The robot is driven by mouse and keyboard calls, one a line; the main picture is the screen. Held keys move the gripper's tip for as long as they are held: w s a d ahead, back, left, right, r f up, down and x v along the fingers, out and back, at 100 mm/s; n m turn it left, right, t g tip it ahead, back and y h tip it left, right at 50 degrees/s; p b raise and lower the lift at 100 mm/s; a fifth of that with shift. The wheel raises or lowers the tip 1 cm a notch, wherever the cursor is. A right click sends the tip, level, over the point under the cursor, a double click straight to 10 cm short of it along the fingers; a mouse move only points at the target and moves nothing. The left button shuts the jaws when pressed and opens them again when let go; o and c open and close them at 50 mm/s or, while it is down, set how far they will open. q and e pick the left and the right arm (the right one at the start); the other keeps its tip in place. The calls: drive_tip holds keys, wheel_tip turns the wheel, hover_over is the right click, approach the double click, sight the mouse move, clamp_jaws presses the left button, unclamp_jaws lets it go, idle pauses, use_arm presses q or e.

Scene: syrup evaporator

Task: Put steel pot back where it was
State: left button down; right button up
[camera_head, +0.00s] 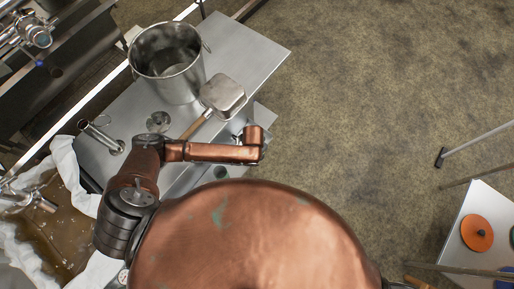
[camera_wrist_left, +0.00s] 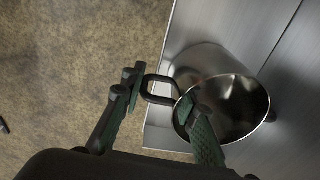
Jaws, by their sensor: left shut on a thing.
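A shiny round steel pot (camera_wrist_left: 203,62) with a loop handle shows in the left wrist view, its mouth towards me. My left gripper (camera_wrist_left: 162,87) is shut on this handle, which sits between its two green-padded fingers. The pot is over the steel table near its edge; I cannot tell whether it touches. In the head view my left arm reaches right across the table and its fingers are hidden. A large round steel vessel (camera_head: 183,84) stands upright at the table's far end; I cannot tell whether it is the same pot. My right gripper is not in view.
On the steel table (camera_head: 242,48) lies a square-headed dipper (camera_head: 224,95) with a wooden handle, near small metal fittings (camera_head: 158,121). A liquid-filled basin with white cloth is at left. A white table with an orange disc (camera_head: 477,232) is at right. Bare floor lies between.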

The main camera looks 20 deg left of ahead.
use_arm(q)
drive_tip(key=c, duration=1.5)
unclamp_jaws()
drive_tip(key=shift+f, duration=0.1)
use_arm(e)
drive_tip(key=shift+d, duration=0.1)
use_arm(q)
drive_tip(key=r+p, duration=0.1)
drive_tip(key=r, duration=0.3)
drive_tip(key=s+r+p, duration=0.1)
drive_tip(key=r, duration=0.3)
drive_tip(key=r+p, duration=0.2)
drive_tip(key=r, duration=0.2)
drive_tip(key=shift+s+a+r, duration=0.1)
drive_tip(key=shift+s, duration=0.1)
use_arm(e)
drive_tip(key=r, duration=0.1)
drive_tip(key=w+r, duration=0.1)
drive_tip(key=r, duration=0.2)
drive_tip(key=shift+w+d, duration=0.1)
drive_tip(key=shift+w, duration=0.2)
